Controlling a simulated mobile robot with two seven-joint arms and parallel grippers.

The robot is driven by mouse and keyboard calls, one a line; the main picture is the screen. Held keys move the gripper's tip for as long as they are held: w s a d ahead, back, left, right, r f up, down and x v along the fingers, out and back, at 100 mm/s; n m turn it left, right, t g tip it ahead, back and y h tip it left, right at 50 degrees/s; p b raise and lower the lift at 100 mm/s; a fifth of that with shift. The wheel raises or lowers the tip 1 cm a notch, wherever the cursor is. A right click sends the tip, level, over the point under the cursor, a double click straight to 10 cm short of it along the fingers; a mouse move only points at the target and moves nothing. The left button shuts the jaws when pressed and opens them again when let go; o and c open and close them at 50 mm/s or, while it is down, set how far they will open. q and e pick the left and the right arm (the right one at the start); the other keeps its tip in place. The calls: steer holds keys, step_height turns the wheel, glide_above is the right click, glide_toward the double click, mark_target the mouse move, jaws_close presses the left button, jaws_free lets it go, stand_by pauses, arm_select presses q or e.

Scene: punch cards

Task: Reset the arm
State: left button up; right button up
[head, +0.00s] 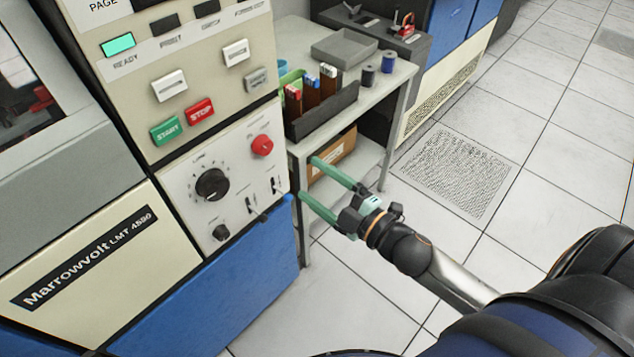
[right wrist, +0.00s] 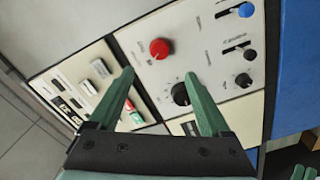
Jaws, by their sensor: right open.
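My right gripper (head: 308,178) is open and empty in the head view, its two green fingers apart and pointing left. It is in front of the small side table, just right of the machine's control panel (head: 178,178). In the right wrist view my right gripper (right wrist: 160,73) has nothing between its fingers, and the panel with its red knob (right wrist: 160,48) and black dial (right wrist: 181,94) lies beyond the tips. My left gripper is not recognisable in either view; a small green piece at the wrist view's lower right edge is too cropped to name.
The side table (head: 388,82) holds a dark rack (head: 320,118) of card decks, a grey tray (head: 343,47) and spools. A cardboard box (head: 334,157) sits on its lower shelf. The machine's blue lower panel (head: 215,290) stands at left. Tiled floor (head: 560,130) is clear at right.

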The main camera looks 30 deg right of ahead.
stand_by(0.4)
steer(key=s+a+f+m+g+h+p, duration=0.1)
steer(key=s+f+m+g+h+p, duration=0.1)
steer(key=s+f+m+g, duration=0.2)
steer(key=s+a+f+m+g+h+p, duration=0.1)
steer(key=s+f+m+g, duration=0.3)
steer(key=s+f+m, duration=0.6)
step_height(320, 180, down, 4)
steer(key=shift+a+f+h+p, duration=0.25)
steer(key=shift+a+h+p, duration=0.15)
steer(key=shift+a+p, duration=0.2)
steer(key=shift+c, duration=0.2)
